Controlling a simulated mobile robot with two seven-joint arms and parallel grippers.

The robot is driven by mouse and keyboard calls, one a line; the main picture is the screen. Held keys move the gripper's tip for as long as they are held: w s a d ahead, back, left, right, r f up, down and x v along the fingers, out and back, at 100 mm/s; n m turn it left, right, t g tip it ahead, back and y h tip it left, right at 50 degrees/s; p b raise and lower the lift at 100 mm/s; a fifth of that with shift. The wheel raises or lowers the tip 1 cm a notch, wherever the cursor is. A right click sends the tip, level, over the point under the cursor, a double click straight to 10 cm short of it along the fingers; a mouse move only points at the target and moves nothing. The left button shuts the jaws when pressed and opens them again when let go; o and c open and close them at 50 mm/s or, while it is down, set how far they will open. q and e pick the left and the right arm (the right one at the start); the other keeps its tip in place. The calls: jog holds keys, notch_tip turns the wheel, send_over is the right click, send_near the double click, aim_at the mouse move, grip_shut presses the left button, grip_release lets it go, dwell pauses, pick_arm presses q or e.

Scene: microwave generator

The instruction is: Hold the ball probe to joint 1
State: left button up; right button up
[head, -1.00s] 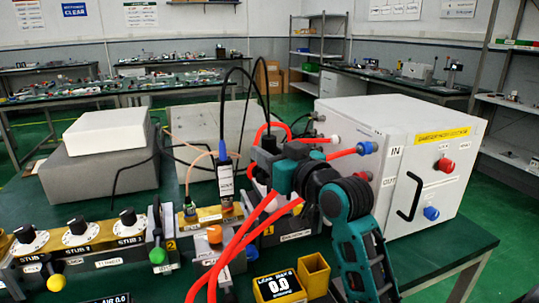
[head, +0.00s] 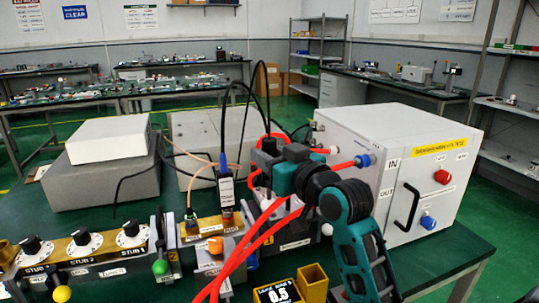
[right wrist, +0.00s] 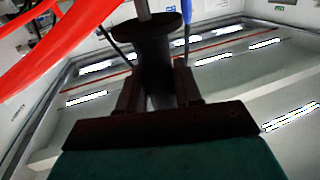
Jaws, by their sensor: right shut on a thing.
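My right gripper (head: 268,158) is at the middle of the bench in the head view, its teal arm reaching up from the lower right. In the right wrist view the gripper (right wrist: 157,85) is shut on a dark flanged handle with a grey rod (right wrist: 143,8), which looks like the ball probe. The probe's ball end does not show. The waveguide line with the stub tuner (head: 82,245) runs along the bench's left front. I cannot read which joint is joint 1. The meter (head: 278,293) shows a small non-zero reading. My left gripper is not in view.
Red hoses (head: 245,247) loop in front of my right gripper. Black cables arch above the white labelled module (head: 226,187). A white cabinet (head: 410,150) stands at right, and a yellow open holder (head: 313,280) at front. Grey boxes (head: 100,185) stand behind the line.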

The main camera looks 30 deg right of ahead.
aim_at(269, 139)
jog(key=shift+r+p, duration=0.4)
jog(key=shift+r, duration=0.35)
jog(key=shift+r+p, duration=0.35)
jog(key=shift+p, duration=0.05)
notch_tip(269, 139, up, 3)
jog(key=p, duration=0.3)
jog(key=shift+r+p, duration=0.3)
jog(key=shift+r, duration=0.35)
